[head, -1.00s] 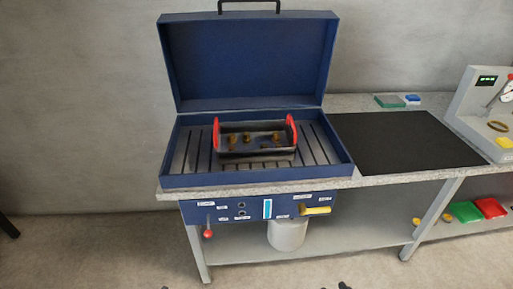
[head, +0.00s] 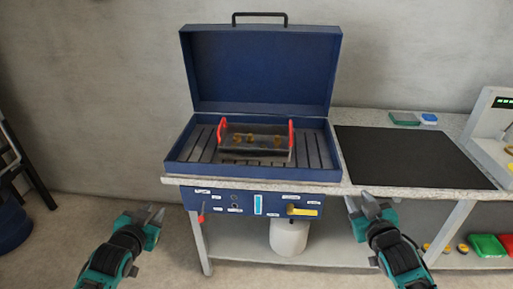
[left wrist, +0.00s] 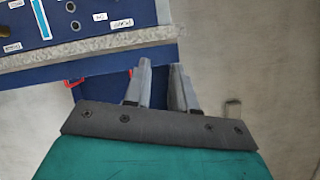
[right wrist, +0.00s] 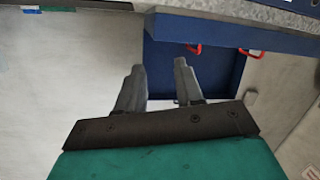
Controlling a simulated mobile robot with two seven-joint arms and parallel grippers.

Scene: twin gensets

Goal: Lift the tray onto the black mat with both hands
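The tray (head: 256,155) is dark with red handles at its left and right ends. It sits on the slatted floor inside the open blue box (head: 262,175) and holds several small brown parts. The black mat (head: 410,158) lies flat and bare on the bench, right of the box. My left gripper (head: 152,214) is in front of the bench, left of and below the box, with its fingers apart and empty. My right gripper (head: 370,203) is in front of the bench below the mat's left edge, open and empty. Both are well away from the tray.
The box's lid (head: 262,70) stands open at the back with a black handle on top. A panel with a red knob and a yellow handle (head: 303,211) hangs under the bench's front edge. Green and blue items (head: 405,118) lie behind the mat. A white machine stands far right.

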